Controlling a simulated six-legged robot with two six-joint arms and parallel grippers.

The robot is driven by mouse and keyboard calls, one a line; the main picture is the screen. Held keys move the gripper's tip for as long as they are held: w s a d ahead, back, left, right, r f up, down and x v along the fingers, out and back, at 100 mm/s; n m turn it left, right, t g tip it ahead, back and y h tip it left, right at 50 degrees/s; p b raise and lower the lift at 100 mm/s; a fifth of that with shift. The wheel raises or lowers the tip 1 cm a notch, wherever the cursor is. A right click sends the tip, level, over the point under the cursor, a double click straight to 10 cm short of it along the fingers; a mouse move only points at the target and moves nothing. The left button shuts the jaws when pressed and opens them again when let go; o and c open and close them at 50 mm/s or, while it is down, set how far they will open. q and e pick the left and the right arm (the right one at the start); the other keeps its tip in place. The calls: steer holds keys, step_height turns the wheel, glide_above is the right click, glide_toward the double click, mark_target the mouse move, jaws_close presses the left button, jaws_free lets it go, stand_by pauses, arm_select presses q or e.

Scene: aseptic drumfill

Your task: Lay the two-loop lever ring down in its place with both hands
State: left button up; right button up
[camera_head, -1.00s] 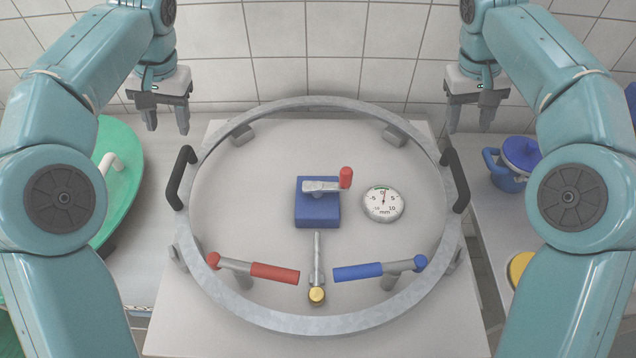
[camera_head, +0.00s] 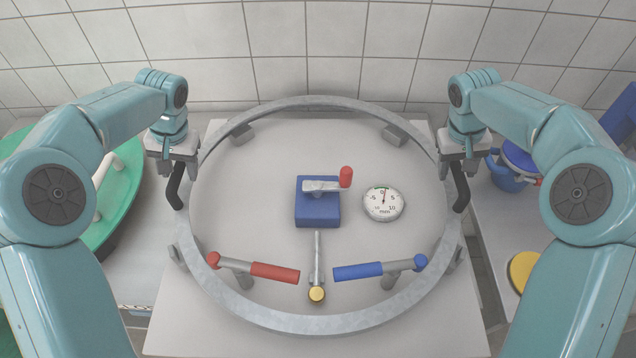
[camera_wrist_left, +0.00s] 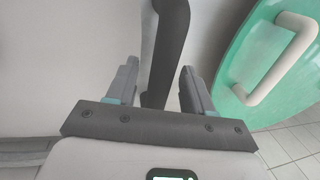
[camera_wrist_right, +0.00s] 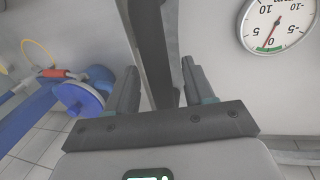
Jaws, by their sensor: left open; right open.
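The large grey lever ring (camera_head: 318,325) lies level around the pale worktop's middle, with grey blocks showing at its rim. A black loop handle (camera_head: 174,188) stands on its left side and another (camera_head: 461,188) on its right. My left gripper (camera_head: 174,168) is open at the left loop; in the left wrist view the black bar (camera_wrist_left: 166,45) passes between its fingers (camera_wrist_left: 160,88). My right gripper (camera_head: 462,170) is open at the right loop; in the right wrist view the bar (camera_wrist_right: 150,45) runs between its fingers (camera_wrist_right: 160,88). Neither grips.
Inside the ring are a blue block (camera_head: 317,210) with a red-knobbed lever, a round dial (camera_head: 384,204), and red (camera_head: 275,273), blue (camera_head: 358,271) and yellow-ended (camera_head: 317,293) levers. A green lid (camera_head: 122,190) is left; a blue pot (camera_head: 508,178) is right.

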arm_select(q)
steer(key=shift+f, duration=0.15)
arm_select(e)
steer(key=shift+f, duration=0.15)
arm_select(q)
jaws_close()
arm_select(e)
jaws_close()
arm_select(q)
steer(key=shift+w, duration=0.1)
arm_select(e)
steer(key=shift+w+r, duration=0.1)
steer(key=shift+r, duration=0.1)
stand_by(0.7)
